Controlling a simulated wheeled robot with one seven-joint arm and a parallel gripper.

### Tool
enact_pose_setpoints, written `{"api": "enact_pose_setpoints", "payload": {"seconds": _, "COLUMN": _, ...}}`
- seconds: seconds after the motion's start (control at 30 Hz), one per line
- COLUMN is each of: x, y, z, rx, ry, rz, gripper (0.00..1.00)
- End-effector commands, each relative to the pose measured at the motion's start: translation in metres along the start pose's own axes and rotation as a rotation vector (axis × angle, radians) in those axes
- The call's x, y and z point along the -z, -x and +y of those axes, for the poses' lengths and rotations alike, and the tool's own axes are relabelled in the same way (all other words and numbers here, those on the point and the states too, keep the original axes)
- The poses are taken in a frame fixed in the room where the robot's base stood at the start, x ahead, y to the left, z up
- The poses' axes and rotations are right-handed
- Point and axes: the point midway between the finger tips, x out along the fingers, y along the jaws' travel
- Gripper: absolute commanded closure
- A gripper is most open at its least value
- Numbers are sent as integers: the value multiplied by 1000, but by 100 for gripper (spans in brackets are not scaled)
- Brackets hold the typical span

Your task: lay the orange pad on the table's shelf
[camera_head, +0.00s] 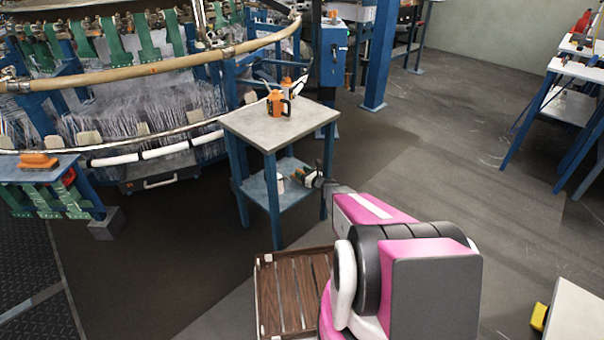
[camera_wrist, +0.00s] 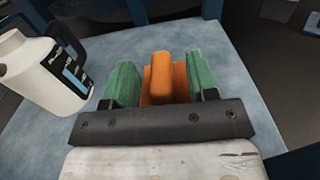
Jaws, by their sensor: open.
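The orange pad (camera_wrist: 160,78), a flat piece with a raised block on it, is between the two green fingers of my gripper (camera_wrist: 162,83) in the wrist view. The fingers are open, with a gap on each side of the raised block. The pad appears to lie on the table's blue-grey shelf (camera_wrist: 222,58); its underside is hidden. In the head view my gripper (camera_head: 312,177) is beneath the tabletop, over the right part of the shelf (camera_head: 262,192). The pad cannot be made out clearly there.
A white jug (camera_wrist: 42,75) with a dark handle stands left of the fingers on the shelf. The pale tabletop (camera_head: 250,121) is close above my gripper and holds an orange jug (camera_head: 277,104). Blue legs stand around the shelf. Another orange piece (camera_head: 38,160) lies on the left bench.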

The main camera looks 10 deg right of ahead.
Motion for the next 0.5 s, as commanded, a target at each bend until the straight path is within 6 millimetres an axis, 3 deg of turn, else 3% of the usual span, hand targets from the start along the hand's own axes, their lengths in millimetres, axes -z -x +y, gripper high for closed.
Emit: {"api": "enact_pose_setpoints", "payload": {"seconds": 0.5, "x": -1, "y": 88, "z": 0, "rx": 2, "ry": -1, "rz": 0, "gripper": 47}}
